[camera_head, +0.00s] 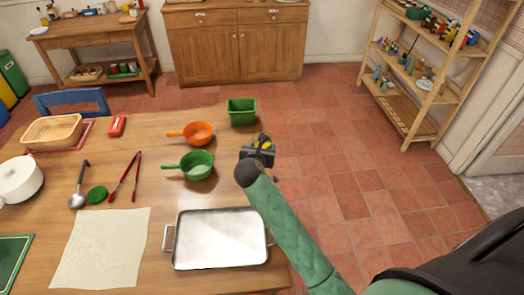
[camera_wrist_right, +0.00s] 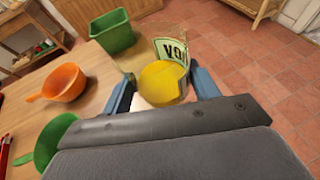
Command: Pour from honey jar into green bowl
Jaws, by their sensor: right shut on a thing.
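A green bowl with a handle (camera_head: 198,166) stands upright on the wooden table, left of my right gripper. Part of this green bowl also shows at the lower left of the right wrist view (camera_wrist_right: 52,142). My right gripper (camera_head: 260,150) is at the table's right edge, shut on the honey jar (camera_wrist_right: 163,82). The jar shows a round yellow part and a pale label with dark letters. My left gripper is out of view.
An orange bowl with a handle (camera_head: 199,133) and a green square container (camera_head: 242,113) stand behind the green bowl. A metal tray (camera_head: 220,262) lies in front. Red tongs (camera_head: 125,177), a ladle (camera_head: 78,198) and a pale cloth (camera_head: 100,250) lie to the left.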

